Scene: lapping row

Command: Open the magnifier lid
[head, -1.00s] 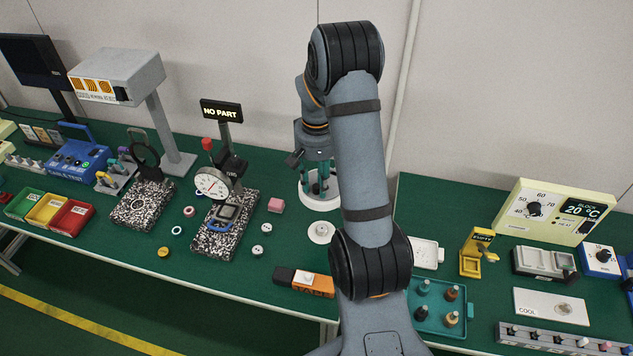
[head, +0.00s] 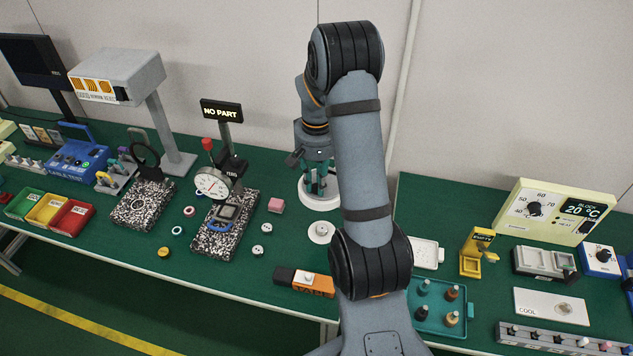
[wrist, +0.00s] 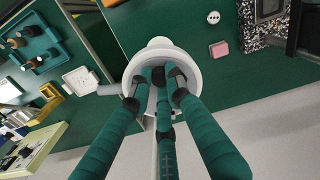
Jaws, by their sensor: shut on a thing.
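A round white unit (head: 320,201), which I take to be the magnifier with its lid, stands on the green bench behind my arm. In the wrist view its broad white rim (wrist: 195,58) surrounds my fingertips, and a pale bar (wrist: 108,89) sticks out to its left. My gripper (head: 317,190) reaches down into it with its teal fingers. In the wrist view my gripper (wrist: 158,85) has dark fingertips drawn together at the white unit, shut on a part of it. The fingers hide the gripped part. I cannot tell how far the lid stands open.
A small white disc (head: 320,232) lies in front of the unit, a pink block (head: 275,205) to its left. A dial gauge (head: 213,184) on a speckled plate stands farther left. A bottle tray (head: 461,309) and a yellow fixture (head: 475,255) lie right. The wall is close behind.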

